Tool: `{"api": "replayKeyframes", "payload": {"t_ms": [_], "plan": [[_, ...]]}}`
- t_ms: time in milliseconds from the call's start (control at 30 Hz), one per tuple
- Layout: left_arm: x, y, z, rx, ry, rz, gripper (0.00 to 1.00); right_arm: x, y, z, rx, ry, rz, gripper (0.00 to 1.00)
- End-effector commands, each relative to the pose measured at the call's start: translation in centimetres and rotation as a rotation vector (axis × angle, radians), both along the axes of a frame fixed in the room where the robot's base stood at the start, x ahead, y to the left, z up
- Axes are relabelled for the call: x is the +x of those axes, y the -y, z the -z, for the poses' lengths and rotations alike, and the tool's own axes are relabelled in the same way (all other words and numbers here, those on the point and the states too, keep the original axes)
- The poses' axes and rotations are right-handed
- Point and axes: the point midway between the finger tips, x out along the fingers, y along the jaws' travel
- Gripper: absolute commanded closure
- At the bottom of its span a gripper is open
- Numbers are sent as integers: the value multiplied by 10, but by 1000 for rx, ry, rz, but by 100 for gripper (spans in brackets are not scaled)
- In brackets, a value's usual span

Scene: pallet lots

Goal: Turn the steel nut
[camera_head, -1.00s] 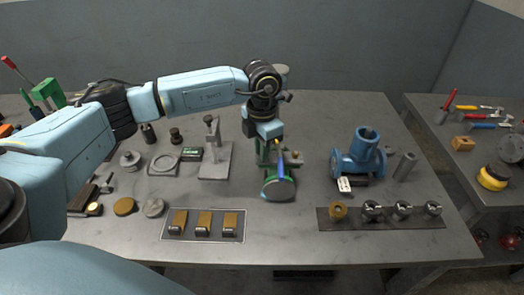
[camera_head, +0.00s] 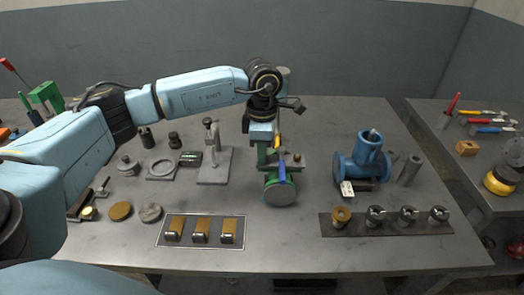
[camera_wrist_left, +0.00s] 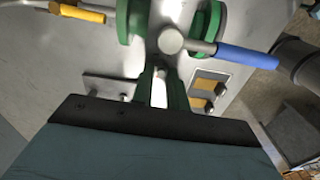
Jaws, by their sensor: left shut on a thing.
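The green valve (camera_head: 280,192) stands at the middle of the bench, with a round green flange facing me, a blue-handled lever (camera_head: 282,168) and a yellow-handled lever (camera_head: 277,142). My left gripper (camera_head: 264,150) points down at the valve's left side. In the left wrist view the gripper's fingers (camera_wrist_left: 161,78) are close together on a small bright steel piece, which I take as the steel nut (camera_wrist_left: 159,73). The fingers hide most of it. The round steel hub (camera_wrist_left: 171,41) of the blue lever (camera_wrist_left: 247,56) is just beyond the fingertips. My right gripper is not in view.
A blue valve body (camera_head: 363,160) stands to the right, behind a dark strip (camera_head: 390,223) of small fittings. A tray (camera_head: 201,244) with several brass-coloured blocks lies front left. A grey stand (camera_head: 214,165) is close left of the gripper.

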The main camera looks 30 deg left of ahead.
Motion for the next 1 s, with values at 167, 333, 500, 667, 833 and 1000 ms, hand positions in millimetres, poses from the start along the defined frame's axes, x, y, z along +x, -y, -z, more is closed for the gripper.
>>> {"api": "replayKeyframes", "payload": {"t_ms": [167, 333, 500, 667, 833, 1000], "plan": [[1, 0, -1, 0, 4, 8, 100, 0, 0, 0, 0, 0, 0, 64], [1, 0, -2, 0, 4, 7, 100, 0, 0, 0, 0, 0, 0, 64], [1, 0, -1, 0, 4, 7, 74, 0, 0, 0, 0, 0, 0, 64], [0, 0, -1, 0, 2, 7, 63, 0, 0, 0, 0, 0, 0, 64], [0, 0, -1, 0, 1, 7, 63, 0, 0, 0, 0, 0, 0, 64], [1, 0, -11, -2, 3, 7, 63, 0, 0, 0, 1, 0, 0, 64]]}}
